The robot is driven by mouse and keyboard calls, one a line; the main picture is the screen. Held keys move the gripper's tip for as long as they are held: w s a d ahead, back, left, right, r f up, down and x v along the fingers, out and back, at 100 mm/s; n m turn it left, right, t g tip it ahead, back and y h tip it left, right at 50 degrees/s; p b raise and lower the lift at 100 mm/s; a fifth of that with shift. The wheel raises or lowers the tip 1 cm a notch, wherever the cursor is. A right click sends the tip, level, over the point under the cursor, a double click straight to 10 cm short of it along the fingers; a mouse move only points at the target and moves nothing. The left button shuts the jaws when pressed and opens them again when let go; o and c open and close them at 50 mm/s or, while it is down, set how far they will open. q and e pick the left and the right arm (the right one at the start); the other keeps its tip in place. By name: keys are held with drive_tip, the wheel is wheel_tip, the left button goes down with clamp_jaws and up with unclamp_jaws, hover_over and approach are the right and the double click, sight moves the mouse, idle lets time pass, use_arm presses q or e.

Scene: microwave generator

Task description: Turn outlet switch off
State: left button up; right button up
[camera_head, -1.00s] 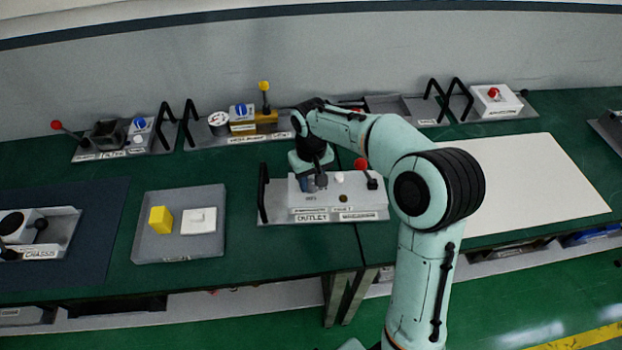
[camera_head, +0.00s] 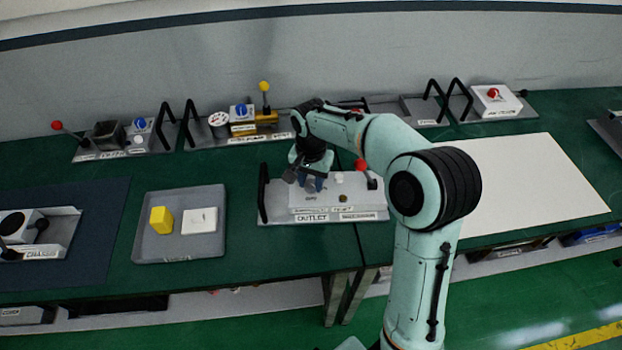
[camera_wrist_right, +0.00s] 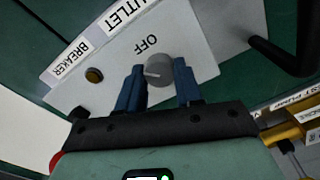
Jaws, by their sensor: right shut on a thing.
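The outlet panel (camera_head: 362,206) is a white box on a grey base with an OUTLET label, on the green bench. In the right wrist view a grey round knob (camera_wrist_right: 160,72), the outlet switch, stands on its white face (camera_wrist_right: 115,62) beside the word OFF. A light line on the knob points left in that view. My right gripper (camera_wrist_right: 160,66) has its blue fingers on either side of the knob, shut on it. In the head view the right gripper (camera_head: 311,184) reaches down over the panel's left part and hides the knob. My left gripper is not in view.
A red-tipped lever (camera_head: 360,164) stands on the panel's right part, close to my arm. A black handle (camera_head: 263,193) rises at its left end. A grey tray (camera_head: 178,250) with a yellow block (camera_head: 161,220) and white piece lies left. Other stations line the back.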

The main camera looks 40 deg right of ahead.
sight(311, 183)
drive_tip(key=m, duration=0.4)
drive_tip(key=shift+m, duration=0.3)
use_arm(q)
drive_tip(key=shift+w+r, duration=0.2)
use_arm(e)
drive_tip(key=m, duration=0.4)
drive_tip(key=shift+m, duration=0.3)
drive_tip(key=o, duration=1)
drive_tip(key=shift+o, duration=0.2)
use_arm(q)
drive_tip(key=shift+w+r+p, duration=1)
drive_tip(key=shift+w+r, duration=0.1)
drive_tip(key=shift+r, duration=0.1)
use_arm(e)
wheel_tip(311, 183, up, 14)
drive_tip(key=shift+f, duration=0.25)
